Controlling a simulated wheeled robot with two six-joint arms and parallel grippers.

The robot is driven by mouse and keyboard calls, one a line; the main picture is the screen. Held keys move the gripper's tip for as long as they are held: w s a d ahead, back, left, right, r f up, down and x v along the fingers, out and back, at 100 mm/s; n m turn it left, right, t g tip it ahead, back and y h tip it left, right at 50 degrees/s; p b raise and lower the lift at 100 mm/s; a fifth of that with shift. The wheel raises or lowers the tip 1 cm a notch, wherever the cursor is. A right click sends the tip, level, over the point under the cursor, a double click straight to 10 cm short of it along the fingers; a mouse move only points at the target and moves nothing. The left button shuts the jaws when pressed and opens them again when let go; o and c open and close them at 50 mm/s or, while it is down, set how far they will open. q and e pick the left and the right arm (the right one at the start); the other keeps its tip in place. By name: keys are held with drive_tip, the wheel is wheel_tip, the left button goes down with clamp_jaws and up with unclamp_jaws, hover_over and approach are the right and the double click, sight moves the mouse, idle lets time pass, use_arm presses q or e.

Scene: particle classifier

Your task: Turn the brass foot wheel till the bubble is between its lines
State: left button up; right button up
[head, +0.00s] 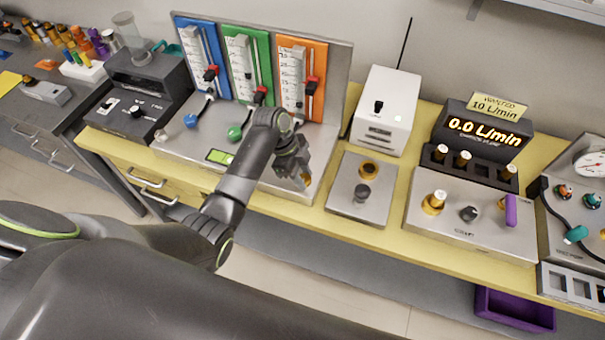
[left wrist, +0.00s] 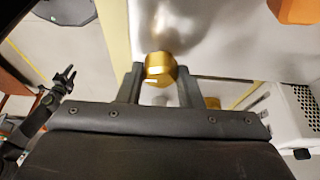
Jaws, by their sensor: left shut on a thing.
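The brass foot wheel (head: 307,181) is at the front right corner of the steel flowmeter stand (head: 185,143). My left gripper (head: 301,178) is over that corner, hiding most of the wheel. In the left wrist view the brass wheel (left wrist: 160,68) sits between the two fingers, which are shut on it. The green bubble vial (head: 219,156) is on the stand's front left part. It is too small to tell where the bubble lies against its lines. My right gripper (left wrist: 64,78) shows small at the left of the left wrist view, its fingers apart and empty.
Blue, green and orange flowmeter panels (head: 276,75) rise behind my left arm. A steel plate with knobs (head: 361,190) and a white box (head: 387,108) stand to the right. Further right is a display reading 0.0 L/min (head: 483,133). The yellow bench edge (head: 335,225) runs in front.

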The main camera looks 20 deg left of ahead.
use_arm(q)
drive_tip(key=shift+s+r+n+t+p, duration=0.1)
drive_tip(key=shift+r+n+t+p, duration=0.25)
drive_tip(key=shift+n+p, duration=0.7)
drive_tip(key=n+t+p, duration=0.1)
drive_tip(key=n+p, duration=0.2)
drive_tip(key=p, duration=0.1)
drive_tip(key=shift+s+y, duration=0.1)
drive_tip(key=shift+y, duration=0.2)
drive_tip(key=n+p, duration=0.1)
drive_tip(key=n, duration=0.1)
drive_tip(key=n+t+p, duration=0.1)
drive_tip(key=n, duration=0.1)
drive_tip(key=shift+d+f+t+y, duration=0.15)
drive_tip(key=shift+t+y, duration=0.1)
drive_tip(key=shift+y, duration=0.15)
drive_tip(key=shift+f+n+t+y+p, duration=0.1)
drive_tip(key=shift+n+t+y+p, duration=0.4)
drive_tip(key=shift+n, duration=0.75)
drive_tip(key=shift+n+y, duration=0.4)
drive_tip(key=shift+n, duration=1.1)
drive_tip(key=o, duration=1)
drive_tip(key=shift+s, duration=0.1)
drive_tip(key=shift+c, duration=0.2)
